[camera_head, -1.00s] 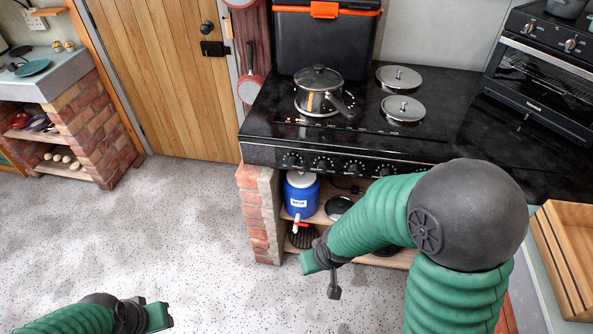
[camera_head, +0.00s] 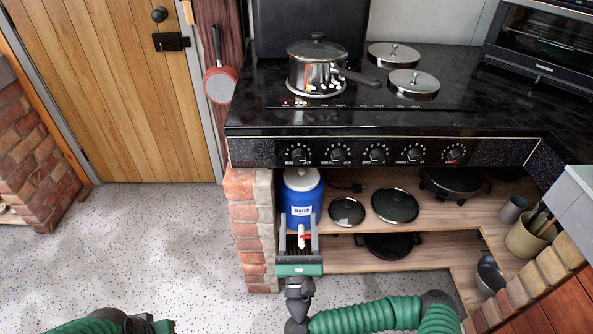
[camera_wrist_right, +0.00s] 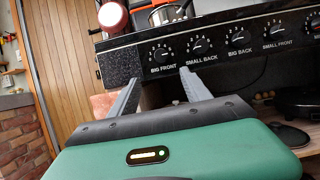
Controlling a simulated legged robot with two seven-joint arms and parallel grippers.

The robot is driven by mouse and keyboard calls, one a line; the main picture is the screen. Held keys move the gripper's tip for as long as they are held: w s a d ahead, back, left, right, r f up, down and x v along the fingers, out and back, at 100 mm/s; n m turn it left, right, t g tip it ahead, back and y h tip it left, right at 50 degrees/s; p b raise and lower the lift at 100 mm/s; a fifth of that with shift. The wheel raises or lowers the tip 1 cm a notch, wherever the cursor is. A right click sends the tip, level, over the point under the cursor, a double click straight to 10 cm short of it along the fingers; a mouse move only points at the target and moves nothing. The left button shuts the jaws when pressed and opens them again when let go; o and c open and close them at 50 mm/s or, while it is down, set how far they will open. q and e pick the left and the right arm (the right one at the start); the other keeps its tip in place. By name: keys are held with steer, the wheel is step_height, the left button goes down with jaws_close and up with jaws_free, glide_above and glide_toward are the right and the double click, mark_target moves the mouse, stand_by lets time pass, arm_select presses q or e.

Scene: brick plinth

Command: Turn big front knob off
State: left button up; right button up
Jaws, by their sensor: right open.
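The big front knob (camera_head: 297,154) is the leftmost black dial on the cooker's front panel. In the right wrist view the knob (camera_wrist_right: 161,53) sits above the label "BIG FRONT", with its light pointer turned towards the right. My right gripper (camera_head: 298,216) is open and empty, below the knob and in front of the blue water container. In the wrist view its two grey fingers (camera_wrist_right: 159,77) point up towards the panel, apart from the knob. My left gripper (camera_head: 150,325) shows only partly at the bottom left edge; its jaws are unclear.
Several similar knobs run rightward, beginning with the small back knob (camera_head: 338,154). A lidded pot (camera_head: 305,75) stands on the hob, its handle pointing right. The blue water container (camera_head: 300,195) and pans fill the shelf below. A brick pillar (camera_head: 245,225) stands left; the floor there is clear.

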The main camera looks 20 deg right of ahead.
glide_toward(299, 162)
steer(key=b+x, duration=0.1)
steer(key=x, duration=0.7)
steer(key=shift+w+r, duration=0.15)
steer(key=shift+w, duration=0.15)
steer(key=shift+w+d, duration=0.1)
steer(key=shift+d, duration=0.15)
steer(key=shift+a, duration=0.2)
steer(key=c, duration=0.7)
jaws_close()
arm_select(q)
steer(key=shift+d+f, duration=0.4)
steer(key=shift+f, duration=0.15)
